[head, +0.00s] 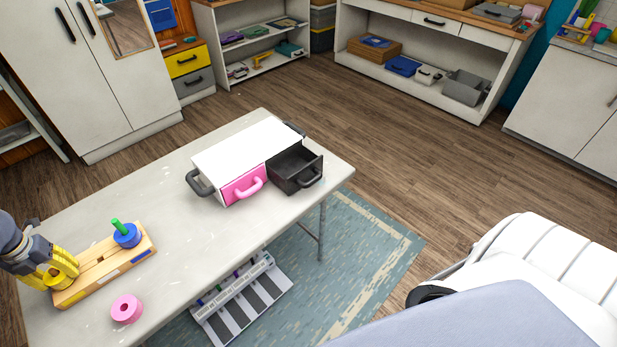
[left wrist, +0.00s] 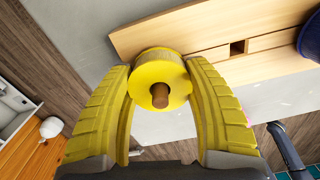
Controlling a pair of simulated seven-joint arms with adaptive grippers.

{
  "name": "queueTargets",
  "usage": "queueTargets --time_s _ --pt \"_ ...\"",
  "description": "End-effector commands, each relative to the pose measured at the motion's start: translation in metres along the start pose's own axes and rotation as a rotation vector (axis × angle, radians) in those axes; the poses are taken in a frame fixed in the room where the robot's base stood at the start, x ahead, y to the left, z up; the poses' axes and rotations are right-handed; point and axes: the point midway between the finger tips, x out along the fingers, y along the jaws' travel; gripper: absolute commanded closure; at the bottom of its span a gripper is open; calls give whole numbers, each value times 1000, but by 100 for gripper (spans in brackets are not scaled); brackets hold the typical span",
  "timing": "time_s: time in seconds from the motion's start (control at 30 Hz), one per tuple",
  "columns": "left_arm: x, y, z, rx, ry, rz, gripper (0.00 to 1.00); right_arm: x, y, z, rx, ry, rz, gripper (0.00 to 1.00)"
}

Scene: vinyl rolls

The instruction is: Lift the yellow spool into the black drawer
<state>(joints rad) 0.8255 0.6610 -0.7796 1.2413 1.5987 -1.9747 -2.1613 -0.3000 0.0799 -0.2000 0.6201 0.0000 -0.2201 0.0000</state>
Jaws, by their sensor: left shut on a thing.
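The yellow spool (head: 61,275) is at the left end of the wooden rack (head: 105,265) on the grey table. My left gripper (head: 53,271) is shut on it. In the left wrist view the spool (left wrist: 160,67) sits between the yellow fingers (left wrist: 161,95), with a brown peg in its centre. I cannot tell whether the spool rests on the rack or hangs just above it. The black drawer (head: 290,182) is pulled open and looks empty. It is in the white cabinet (head: 240,148), right of the shut pink drawer. My right gripper is out of view.
A blue spool (head: 128,237) on a green peg stands at the rack's far end. A pink spool (head: 126,309) lies on the table (head: 185,255) in front of the rack. The tabletop between rack and cabinet is clear. A black handle (head: 201,184) sticks out from the cabinet's left side.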

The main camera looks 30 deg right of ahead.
Motion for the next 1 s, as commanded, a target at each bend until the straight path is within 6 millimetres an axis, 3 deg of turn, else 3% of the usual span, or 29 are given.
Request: queueTargets --time_s 1.0 --pt "-34 0 0 0 0 1 90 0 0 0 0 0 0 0"
